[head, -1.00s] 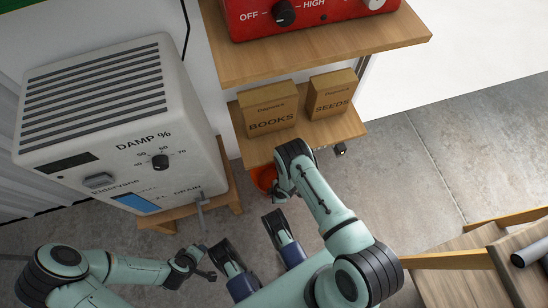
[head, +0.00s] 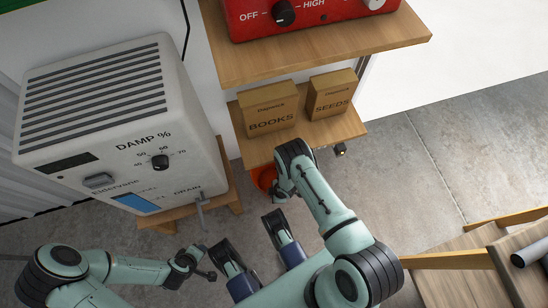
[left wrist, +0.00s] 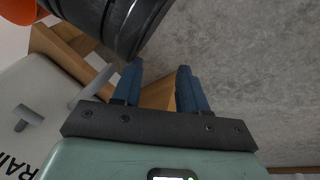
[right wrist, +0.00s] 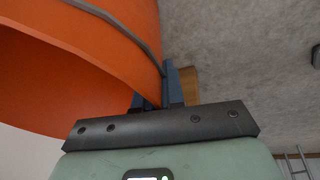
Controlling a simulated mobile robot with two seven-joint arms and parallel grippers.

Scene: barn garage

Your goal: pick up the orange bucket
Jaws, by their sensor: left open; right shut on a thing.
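The orange bucket (head: 264,178) shows in the head view under the front edge of the small shelf, partly hidden by my right wrist. It fills the upper left of the right wrist view (right wrist: 85,75), with a grey handle strip along it. My right gripper (right wrist: 163,85) is shut on the bucket's wall near its edge. My left gripper (head: 203,262) is open and empty, low in front of the dehumidifier. In the left wrist view its blue fingers (left wrist: 158,85) stand apart, and a bit of the bucket (left wrist: 18,10) shows at the top left corner.
Wooden furniture (head: 455,270) is at lower right. Concrete floor (head: 420,170) is open to the right.

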